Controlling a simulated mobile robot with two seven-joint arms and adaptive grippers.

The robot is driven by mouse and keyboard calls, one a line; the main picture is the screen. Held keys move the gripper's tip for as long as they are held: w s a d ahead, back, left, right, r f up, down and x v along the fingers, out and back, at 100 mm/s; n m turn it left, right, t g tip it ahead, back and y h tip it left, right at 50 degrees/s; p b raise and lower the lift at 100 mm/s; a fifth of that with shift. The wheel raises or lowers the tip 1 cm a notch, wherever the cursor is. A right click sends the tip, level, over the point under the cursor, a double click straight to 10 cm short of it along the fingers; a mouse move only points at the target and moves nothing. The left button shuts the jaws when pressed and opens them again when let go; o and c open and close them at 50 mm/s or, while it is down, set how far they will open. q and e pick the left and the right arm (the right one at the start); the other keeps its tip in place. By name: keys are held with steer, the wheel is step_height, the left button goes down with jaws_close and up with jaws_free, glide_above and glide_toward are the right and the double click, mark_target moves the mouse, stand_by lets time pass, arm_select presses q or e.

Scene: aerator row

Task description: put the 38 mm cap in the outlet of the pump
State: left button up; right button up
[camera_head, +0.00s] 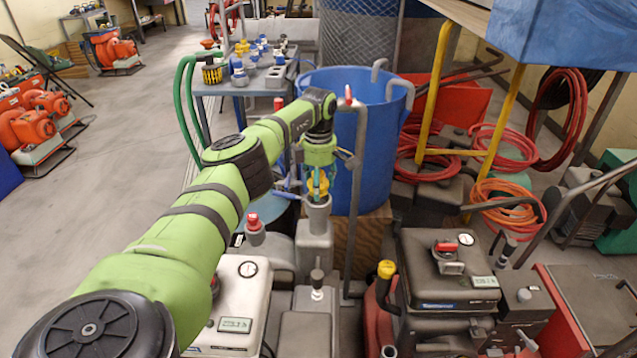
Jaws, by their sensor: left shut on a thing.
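My left gripper (318,186) reaches down at the end of the green arm, in the middle of the view. It is shut on a small yellow thing, seemingly the cap (319,183), which is partly hidden by the fingers. Directly below is the open-topped grey outlet (317,212) of the grey pump (313,250). The cap's lower end is at the outlet's mouth; I cannot tell whether it is just above the rim or inside it. My right gripper is not in view.
A blue barrel (345,125) with a bent grey pipe stands right behind the gripper. A red-capped port (255,225) is on the left, a yellow-capped port (386,270) on the right. A blue table (222,88) with several caps stands behind. Hoses (505,145) lie at the right.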

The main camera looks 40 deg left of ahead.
arm_select(q)
steer(key=shift+f+b, duration=0.65)
steer(key=shift+f, duration=0.45)
steer(key=o, duration=1.3)
steer(key=shift+c, duration=0.2)
step_height(320, 180, up, 12)
